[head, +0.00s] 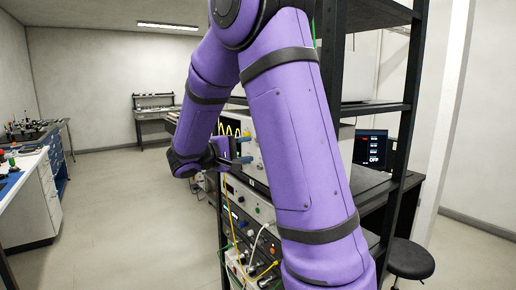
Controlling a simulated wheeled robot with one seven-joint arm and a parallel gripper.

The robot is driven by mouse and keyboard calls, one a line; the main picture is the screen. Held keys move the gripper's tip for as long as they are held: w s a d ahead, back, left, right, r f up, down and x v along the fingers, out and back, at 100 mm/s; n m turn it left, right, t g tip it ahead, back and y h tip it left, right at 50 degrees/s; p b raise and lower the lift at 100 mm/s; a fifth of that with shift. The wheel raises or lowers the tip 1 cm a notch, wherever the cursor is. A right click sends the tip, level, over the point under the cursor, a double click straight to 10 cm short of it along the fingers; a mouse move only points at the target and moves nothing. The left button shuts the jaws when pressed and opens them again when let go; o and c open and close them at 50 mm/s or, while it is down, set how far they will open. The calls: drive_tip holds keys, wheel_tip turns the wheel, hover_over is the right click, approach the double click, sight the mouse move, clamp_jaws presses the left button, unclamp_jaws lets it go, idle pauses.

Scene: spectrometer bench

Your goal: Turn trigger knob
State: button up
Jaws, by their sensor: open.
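The trigger knob cannot be told apart in this view; it is too small or hidden behind my arm. An oscilloscope (229,127) with a yellow trace on its dark screen stands in the rack, its right part covered by my purple arm. My gripper (245,149) is in front of the oscilloscope's lower front area, fingers pointing right toward the panel. The two dark fingers are apart, one above the other, with nothing visible between them. Whether they touch the panel cannot be told.
Below are rack instruments (243,197) with knobs and hanging yellow, white and green cables. The black rack frame (402,130) rises at right, with a monitor (371,148) and a stool (410,259) beyond. A workbench (32,185) stands at left. The floor between is clear.

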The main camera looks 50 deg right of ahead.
drive_tip(key=shift+v, duration=1.25)
drive_tip(key=s+a+n+t+y, duration=0.1)
drive_tip(key=s+a+t+y, duration=0.8)
drive_tip(key=s+a+y, duration=0.8)
drive_tip(key=s+a, duration=0.3)
drive_tip(key=s, duration=0.1)
drive_tip(key=shift+r+y, duration=0.25)
drive_tip(key=shift+y, duration=0.05)
